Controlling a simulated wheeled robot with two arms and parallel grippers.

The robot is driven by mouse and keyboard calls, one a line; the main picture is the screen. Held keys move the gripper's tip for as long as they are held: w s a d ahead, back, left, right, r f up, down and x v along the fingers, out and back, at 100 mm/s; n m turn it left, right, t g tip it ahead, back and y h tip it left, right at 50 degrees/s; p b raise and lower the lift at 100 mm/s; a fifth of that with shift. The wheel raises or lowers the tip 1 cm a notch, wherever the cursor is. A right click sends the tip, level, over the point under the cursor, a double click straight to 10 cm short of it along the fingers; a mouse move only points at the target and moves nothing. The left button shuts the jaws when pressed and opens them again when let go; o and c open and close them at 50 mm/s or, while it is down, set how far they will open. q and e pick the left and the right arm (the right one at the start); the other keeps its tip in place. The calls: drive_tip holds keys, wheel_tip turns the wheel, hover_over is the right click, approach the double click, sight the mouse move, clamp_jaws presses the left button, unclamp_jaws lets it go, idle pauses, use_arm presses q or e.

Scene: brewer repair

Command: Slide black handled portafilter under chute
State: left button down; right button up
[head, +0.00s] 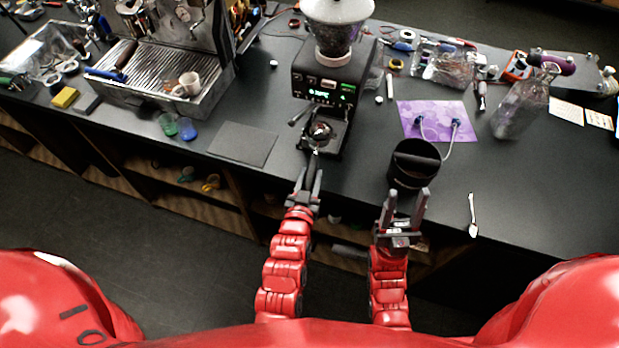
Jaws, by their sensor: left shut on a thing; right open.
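The black grinder (330,85) stands at the middle of the counter, with a clear hopper on top and a lit green display. The portafilter (320,131) has its round basket at the grinder's front, below the display and in the chute area. Its black handle points toward me. My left gripper (309,176) is shut on that handle at the counter's front edge. Whether the basket rests on the fork is too small to tell. My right gripper (405,205) is open and empty, just in front of the black knock box (413,164).
A dark mat (243,145) lies left of the grinder.

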use_arm(q)
drive_tip(key=shift+w+d+f+b, duration=0.15)
drive_tip(key=shift+w+f+b, duration=0.2)
drive_tip(key=shift+w, duration=0.25)
drive_tip(key=shift+w+d+f+b, duration=0.1)
drive_tip(key=shift+w+f+b, duration=0.25)
drive_tip(key=shift+w, duration=0.2)
drive_tip(key=shift+d+r+b+x, duration=0.15)
drive_tip(key=shift+b+x, duration=0.2)
drive_tip(key=shift+x, duration=0.6)
drive_tip(key=shift+d+b+x, duration=0.1)
drive_tip(key=shift+b+x, duration=0.2)
drive_tip(key=shift+x, duration=0.7)
drive_tip(key=shift+d+r+b+x, duration=0.15)
drive_tip(key=shift+b+x, duration=0.2)
drive_tip(key=shift+x, duration=0.6)
drive_tip(key=shift+w+f+b, duration=0.1)
drive_tip(key=shift+f+b, duration=0.25)
drive_tip(key=shift+c, duration=2.2)
unclamp_jaws()
